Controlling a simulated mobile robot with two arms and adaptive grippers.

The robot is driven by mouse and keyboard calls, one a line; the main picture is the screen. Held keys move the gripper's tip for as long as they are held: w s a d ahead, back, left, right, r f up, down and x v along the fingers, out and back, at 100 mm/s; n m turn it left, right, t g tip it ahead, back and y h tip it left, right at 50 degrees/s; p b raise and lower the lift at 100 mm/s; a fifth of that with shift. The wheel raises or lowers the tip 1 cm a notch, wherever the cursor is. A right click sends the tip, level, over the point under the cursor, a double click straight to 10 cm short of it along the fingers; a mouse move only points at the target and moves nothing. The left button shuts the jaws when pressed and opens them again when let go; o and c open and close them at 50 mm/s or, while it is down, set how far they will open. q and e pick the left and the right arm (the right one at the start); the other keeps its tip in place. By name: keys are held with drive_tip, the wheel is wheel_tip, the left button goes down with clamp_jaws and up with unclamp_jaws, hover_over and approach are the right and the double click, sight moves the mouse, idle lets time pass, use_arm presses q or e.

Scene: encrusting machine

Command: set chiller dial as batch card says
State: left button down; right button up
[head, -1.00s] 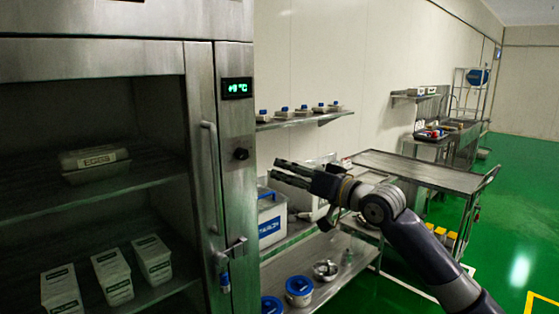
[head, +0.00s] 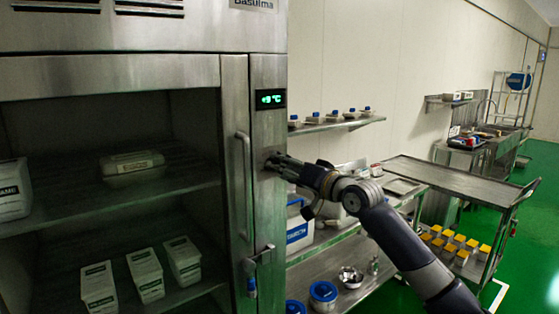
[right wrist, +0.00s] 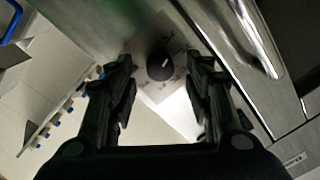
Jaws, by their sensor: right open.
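The chiller (head: 268,200) is a steel cabinet with a glass-fronted or open bay at the left of the head view. Its green display (head: 270,99) shows a number ending in °C; the digits are too small to read surely. The black chiller dial (right wrist: 160,65) with a pale pointer mark sits on a light plate in the right wrist view. My right gripper (right wrist: 163,95) is open, its fingers on either side of the dial in that view, apart from it. In the head view the right gripper (head: 272,163) covers the dial. No batch card is identifiable. My left gripper is not in view.
White tubs (head: 145,274) stand inside the chiller. A wall shelf (head: 335,125) with blue-topped items and a steel cart (head: 455,180) are at the right.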

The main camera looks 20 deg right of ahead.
drive_tip(key=shift+x, duration=1)
drive_tip(key=shift+c, duration=0.2)
drive_tip(key=c, duration=1)
drive_tip(key=shift+c, duration=0.2)
drive_tip(key=shift+n, duration=1.3)
drive_tip(key=o, duration=1.1)
